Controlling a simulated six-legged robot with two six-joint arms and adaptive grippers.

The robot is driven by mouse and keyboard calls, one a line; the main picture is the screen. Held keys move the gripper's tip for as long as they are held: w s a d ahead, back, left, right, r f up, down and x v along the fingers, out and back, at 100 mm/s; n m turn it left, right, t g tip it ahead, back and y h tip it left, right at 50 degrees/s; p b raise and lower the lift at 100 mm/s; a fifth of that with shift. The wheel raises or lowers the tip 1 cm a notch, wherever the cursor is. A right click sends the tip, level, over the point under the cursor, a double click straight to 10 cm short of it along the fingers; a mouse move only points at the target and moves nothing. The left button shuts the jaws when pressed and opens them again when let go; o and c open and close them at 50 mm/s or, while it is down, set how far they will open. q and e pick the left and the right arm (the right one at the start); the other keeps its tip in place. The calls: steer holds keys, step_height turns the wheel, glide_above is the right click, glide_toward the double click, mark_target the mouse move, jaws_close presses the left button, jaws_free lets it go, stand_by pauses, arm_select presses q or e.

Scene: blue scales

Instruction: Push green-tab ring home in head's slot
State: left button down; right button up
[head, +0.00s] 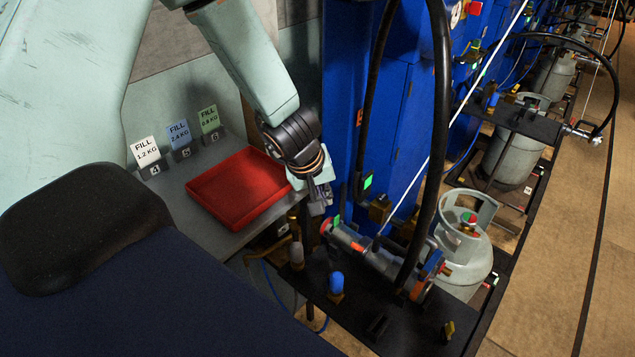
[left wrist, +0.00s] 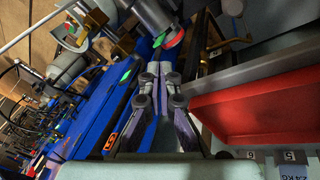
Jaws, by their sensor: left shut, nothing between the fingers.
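I cannot make out the slot or how deep the ring sits. My right gripper is not in view.
A red tray (head: 240,215) lies on the grey bench, with FILL cards (head: 178,134) behind it. A blue knob (head: 336,283) stands on the dark shelf in front of the head. A black hose (head: 440,120) arches over it. A gas cylinder (head: 465,240) stands at right.

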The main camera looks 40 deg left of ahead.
arm_select(q)
steer(key=v, duration=0.5)
steer(key=shift+s+r, duration=0.1)
steer(key=shift+s, duration=0.05)
stand_by(0.3)
steer(key=n+b, duration=0.9)
glide_toward(335, 219)
steer(key=shift+b+x, duration=2.3)
steer(key=shift+x, duration=0.95)
